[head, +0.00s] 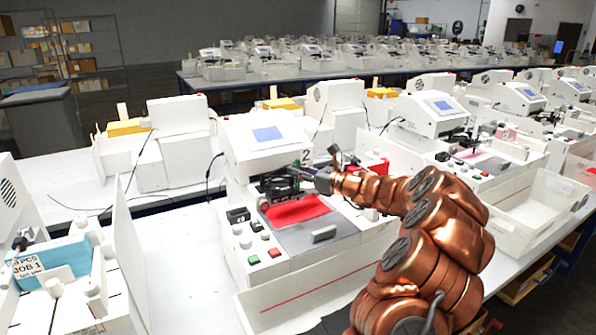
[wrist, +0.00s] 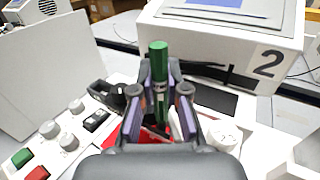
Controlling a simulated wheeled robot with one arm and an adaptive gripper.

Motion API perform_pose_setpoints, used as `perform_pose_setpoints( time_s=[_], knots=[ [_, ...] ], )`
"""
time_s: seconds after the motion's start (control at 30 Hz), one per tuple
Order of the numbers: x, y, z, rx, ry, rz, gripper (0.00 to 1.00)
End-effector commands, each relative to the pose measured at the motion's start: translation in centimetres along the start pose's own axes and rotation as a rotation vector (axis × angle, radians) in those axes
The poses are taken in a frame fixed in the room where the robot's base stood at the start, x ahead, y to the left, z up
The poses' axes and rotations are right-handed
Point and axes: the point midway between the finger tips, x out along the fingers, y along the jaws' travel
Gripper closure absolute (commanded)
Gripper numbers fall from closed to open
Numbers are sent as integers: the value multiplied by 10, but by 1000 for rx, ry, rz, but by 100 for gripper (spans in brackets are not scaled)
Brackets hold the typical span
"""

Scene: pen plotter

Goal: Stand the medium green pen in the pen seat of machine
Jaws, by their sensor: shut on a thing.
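The green pen (wrist: 158,65) stands roughly upright between the two fingers of my gripper (wrist: 158,92) in the wrist view, its dark green top above the fingertips. My gripper is shut on it. In the head view my gripper (head: 318,178) is over the machine marked 2 (head: 262,140), at the right of its carriage (head: 278,186), above the red sheet (head: 296,211). The machine's number label (wrist: 268,63) shows behind the pen at the right in the wrist view. The pen's lower end is hidden by the fingers, and I cannot make out the pen seat.
The machine's front panel has a green button (head: 253,260), a red button (head: 274,252) and several knobs. A grey block (head: 324,234) lies on its bed. A white panel (wrist: 45,70) stands at the left. Similar machines stand to the right. An empty white tray (head: 540,205) sits at the right.

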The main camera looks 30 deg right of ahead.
Motion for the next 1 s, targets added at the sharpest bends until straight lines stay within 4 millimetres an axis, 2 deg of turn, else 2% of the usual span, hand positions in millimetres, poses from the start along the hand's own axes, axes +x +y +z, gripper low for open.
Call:
perform_pose_setpoints(
  time_s=[1.0],
  knots=[
    [0, 0, -21, 0, 0, 1, 100]
  ],
)
